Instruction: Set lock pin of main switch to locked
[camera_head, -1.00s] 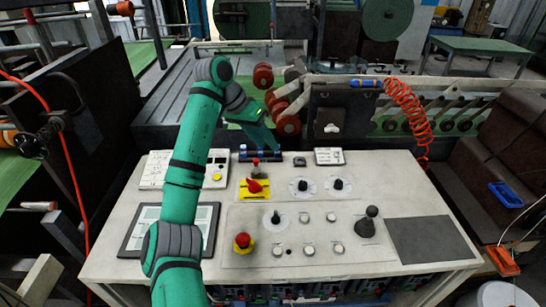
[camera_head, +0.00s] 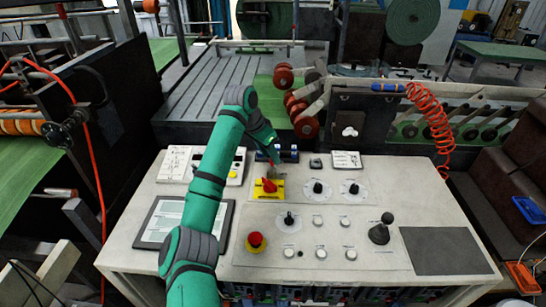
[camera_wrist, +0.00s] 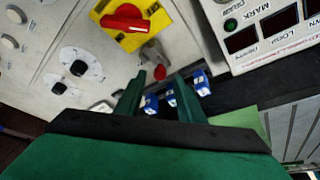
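The main switch (camera_head: 268,187) is a red rotary handle on a yellow plate on the console, and it shows at the top of the wrist view (camera_wrist: 126,20). Beside the plate, a small grey lock pin with a red end (camera_wrist: 152,73) shows in the wrist view. In the head view my gripper hides most of the pin. My gripper (camera_wrist: 161,76) is open, with two green fingers apart. The gripper (camera_head: 271,156) is just behind the yellow plate.
Blue terminals (camera_head: 287,155) stand in a row close behind the pin. Black knobs (camera_head: 318,188), a red emergency button (camera_head: 255,240) and a joystick (camera_head: 380,232) are on the console. A grey mat (camera_head: 440,249) lies clear.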

